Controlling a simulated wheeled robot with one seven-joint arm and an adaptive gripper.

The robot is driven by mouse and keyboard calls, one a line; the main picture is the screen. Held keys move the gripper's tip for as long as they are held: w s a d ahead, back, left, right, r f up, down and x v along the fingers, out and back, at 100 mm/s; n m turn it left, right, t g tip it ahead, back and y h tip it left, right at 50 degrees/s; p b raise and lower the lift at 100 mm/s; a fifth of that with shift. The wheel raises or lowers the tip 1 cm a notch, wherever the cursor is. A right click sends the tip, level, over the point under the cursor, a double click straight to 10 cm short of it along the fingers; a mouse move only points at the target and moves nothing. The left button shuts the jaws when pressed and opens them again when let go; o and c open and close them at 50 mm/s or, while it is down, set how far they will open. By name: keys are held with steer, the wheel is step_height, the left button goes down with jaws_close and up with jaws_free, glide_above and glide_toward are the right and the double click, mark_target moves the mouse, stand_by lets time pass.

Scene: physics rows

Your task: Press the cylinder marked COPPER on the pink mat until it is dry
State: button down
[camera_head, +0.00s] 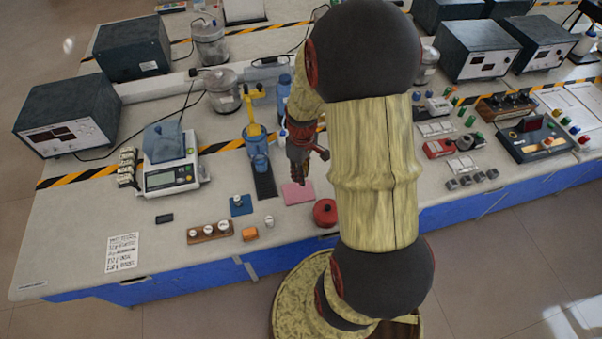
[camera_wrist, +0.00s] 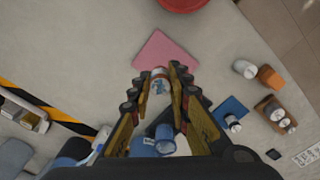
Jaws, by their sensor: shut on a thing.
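My gripper (camera_head: 299,181) hangs low just behind the pink mat (camera_head: 297,194) in the head view. In the wrist view its fingers (camera_wrist: 160,76) are closed around a small cylinder (camera_wrist: 159,84) with a pale, reddish end and a blue patch. The pink mat (camera_wrist: 164,51) lies just beyond the fingertips there. I cannot tell whether the cylinder touches the mat, and no COPPER marking is readable. Another small cylinder (camera_wrist: 232,122) is on a blue mat (camera_wrist: 231,106), also seen in the head view (camera_head: 240,210).
A wooden block (camera_head: 210,236) holds several cylinders. An orange block (camera_head: 250,234) and a pale cylinder (camera_head: 269,221) stand at the front. A round red object (camera_head: 325,213) is right of the pink mat. A blue cup (camera_head: 261,163) stands behind, and a balance (camera_head: 171,178) is left.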

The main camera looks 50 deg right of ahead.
steer(key=shift+f+b, duration=2.1)
steer(key=shift+f, duration=0.7)
steer(key=c, duration=2.2)
jaws_free()
jaws_close()
